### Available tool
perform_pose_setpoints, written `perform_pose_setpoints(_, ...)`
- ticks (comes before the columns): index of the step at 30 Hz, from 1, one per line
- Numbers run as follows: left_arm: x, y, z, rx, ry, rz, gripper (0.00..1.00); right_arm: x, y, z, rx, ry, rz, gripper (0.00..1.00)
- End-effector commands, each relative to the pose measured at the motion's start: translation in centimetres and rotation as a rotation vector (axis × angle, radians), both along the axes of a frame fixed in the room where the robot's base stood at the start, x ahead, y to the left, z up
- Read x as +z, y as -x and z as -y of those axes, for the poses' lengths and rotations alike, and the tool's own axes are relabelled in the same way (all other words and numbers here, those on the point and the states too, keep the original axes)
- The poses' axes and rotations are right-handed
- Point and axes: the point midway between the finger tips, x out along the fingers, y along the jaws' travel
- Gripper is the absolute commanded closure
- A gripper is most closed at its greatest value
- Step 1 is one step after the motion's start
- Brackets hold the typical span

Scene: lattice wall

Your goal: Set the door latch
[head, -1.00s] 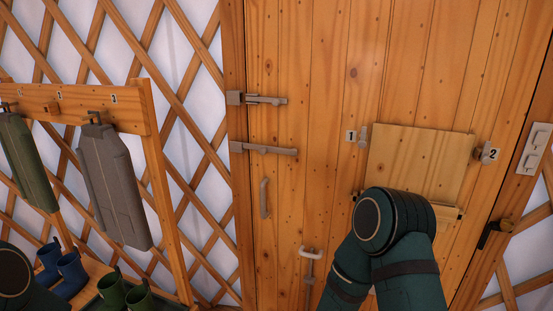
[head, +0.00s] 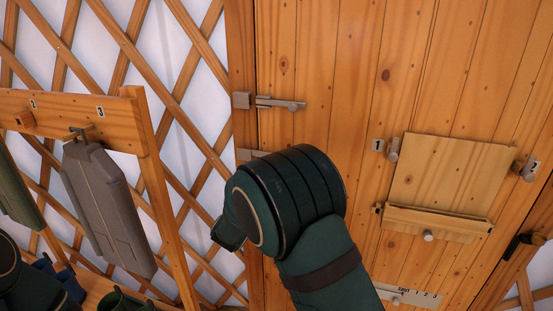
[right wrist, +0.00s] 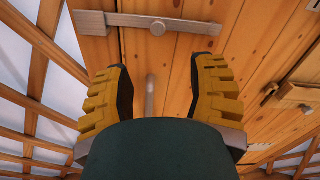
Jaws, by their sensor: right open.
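The wooden door (head: 330,60) fills the middle of the head view. A metal bolt with a knob (head: 280,104) sits at its upper left edge. Below it, only the left end of a second metal latch (head: 247,154) shows; my right arm hides the rest. In the right wrist view, a flat latch bar with a round knob (right wrist: 188,23) runs from a plate on the frame across the door. My right gripper (right wrist: 159,66) is open, its yellow fingers apart and empty below the bar. A vertical handle (right wrist: 150,97) shows between them, partly hidden. My left gripper is out of view.
A wooden hatch panel (head: 450,172) with turn-buttons numbered 1 and 2 is on the door's right side. At left, a coat rack (head: 70,108) holds a grey coat (head: 105,205) and a green one. Boots (head: 72,283) stand below it.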

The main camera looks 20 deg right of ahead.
Motion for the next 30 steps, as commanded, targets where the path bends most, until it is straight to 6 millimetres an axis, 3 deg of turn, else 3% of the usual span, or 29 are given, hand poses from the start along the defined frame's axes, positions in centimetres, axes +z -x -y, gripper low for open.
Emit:
perform_pose_setpoints(5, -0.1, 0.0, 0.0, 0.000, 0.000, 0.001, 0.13, 0.4, -1.5, 0.8, 0.004, 0.015, 0.010, 0.44)
perform_pose_setpoints(21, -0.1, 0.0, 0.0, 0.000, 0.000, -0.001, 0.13, 0.3, -9.6, 6.4, 0.004, 0.012, 0.007, 0.44)
perform_pose_setpoints(30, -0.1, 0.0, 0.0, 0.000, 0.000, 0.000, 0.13, 0.3, -11.4, 7.5, 0.006, 0.011, 0.006, 0.44)
